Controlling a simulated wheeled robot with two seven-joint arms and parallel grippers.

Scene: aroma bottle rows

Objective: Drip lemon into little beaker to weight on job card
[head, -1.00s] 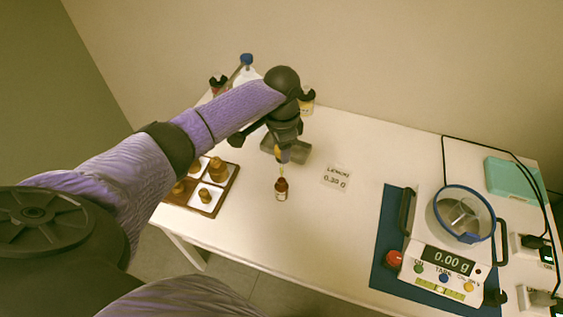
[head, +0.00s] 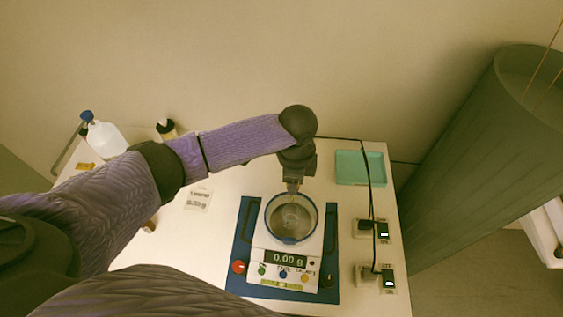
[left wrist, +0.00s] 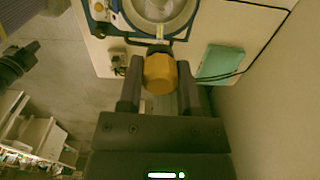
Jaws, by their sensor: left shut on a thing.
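My left gripper (head: 293,187) is shut on the orange bulb (left wrist: 160,73) of a dropper, which shows between the fingers in the left wrist view. The dropper's tip is at the far rim of the blue-ringed dish on the scale; I cannot tell its height. The little glass beaker (head: 292,221) stands inside that ring. The scale (head: 285,259) reads 0.00 g. The job card (head: 198,198) lies left of the scale; its figure is blurred now. A brown bottle (head: 150,226) is mostly hidden by my arm. A dark end of my other arm shows at the left wrist view's edge.
The scale stands on a blue mat (head: 240,222) with a red button (head: 238,267). A teal tray (head: 360,168) lies behind right. Cables and power sockets (head: 374,231) are at the right. A white bottle (head: 104,137) and a dark-capped one (head: 166,128) stand behind my arm.

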